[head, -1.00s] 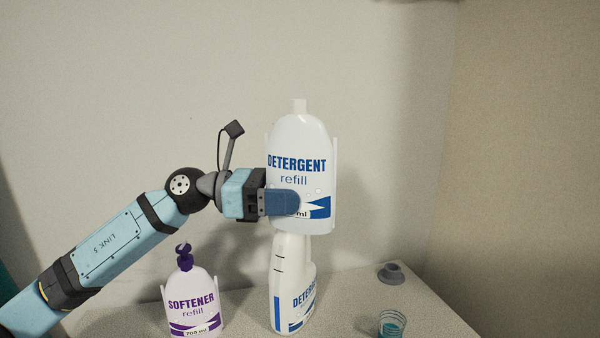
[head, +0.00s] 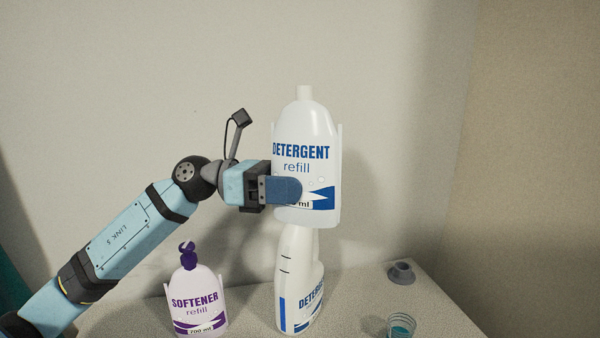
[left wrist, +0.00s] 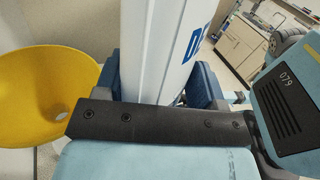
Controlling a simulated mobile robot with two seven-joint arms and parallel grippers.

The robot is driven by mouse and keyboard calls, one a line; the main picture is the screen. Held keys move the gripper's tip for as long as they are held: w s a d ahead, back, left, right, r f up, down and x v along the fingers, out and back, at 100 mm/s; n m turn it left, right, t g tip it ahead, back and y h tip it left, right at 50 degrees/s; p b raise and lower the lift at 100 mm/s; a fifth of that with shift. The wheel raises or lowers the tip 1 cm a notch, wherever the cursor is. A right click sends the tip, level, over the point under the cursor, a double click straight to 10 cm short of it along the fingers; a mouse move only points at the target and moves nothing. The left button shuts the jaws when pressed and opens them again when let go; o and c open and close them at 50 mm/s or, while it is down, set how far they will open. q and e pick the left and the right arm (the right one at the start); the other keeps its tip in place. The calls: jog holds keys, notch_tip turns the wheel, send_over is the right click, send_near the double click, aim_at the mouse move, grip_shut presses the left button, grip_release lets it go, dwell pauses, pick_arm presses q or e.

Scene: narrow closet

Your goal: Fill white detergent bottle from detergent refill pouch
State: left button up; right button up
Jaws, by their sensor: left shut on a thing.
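The detergent refill pouch (head: 304,142) is white with blue lettering and stands upright in the air, its spout at the top. My left gripper (head: 284,190) is shut on the pouch near its lower part. The left wrist view also shows the pouch (left wrist: 160,50) between the blue fingers. The white detergent bottle (head: 297,270) stands on the surface just below the pouch in the head view. The pouch overlaps the top of the bottle, so its mouth is hidden. I cannot tell whether the two touch. My right gripper is not in view.
A softener refill pouch (head: 197,298) with a purple cap stands left of the bottle. A grey cap-like piece (head: 401,272) and a clear cup with teal contents (head: 401,327) are on the worktop (head: 352,290) at right. A yellow funnel-like thing (left wrist: 50,95) shows in the left wrist view.

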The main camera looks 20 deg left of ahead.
aim_at(285, 206)
pick_arm(q)
jog(key=shift+s, duration=0.1)
jog(key=shift+s+d+f+n, duration=0.1)
jog(key=shift+s+f+n, duration=0.1)
jog(key=shift+f+n, duration=0.55)
jog(key=shift+s+f+n+p, duration=0.1)
jog(key=shift+f+n+p, duration=0.35)
jog(key=shift+f, duration=0.15)
jog(key=shift+s+d+r+n+h+p, duration=0.15)
jog(key=shift+n+h+p, duration=0.25)
jog(key=shift+n+p, duration=0.55)
jog(key=shift+s+n+t+p, duration=0.1)
jog(key=shift+n+t+p, duration=0.3)
jog(key=shift+p, duration=0.35)
jog(key=shift+s+n+p, duration=0.1)
jog(key=shift+n+p, duration=0.35)
jog(key=shift+p, duration=0.1)
jog(key=shift+f, duration=0.25)
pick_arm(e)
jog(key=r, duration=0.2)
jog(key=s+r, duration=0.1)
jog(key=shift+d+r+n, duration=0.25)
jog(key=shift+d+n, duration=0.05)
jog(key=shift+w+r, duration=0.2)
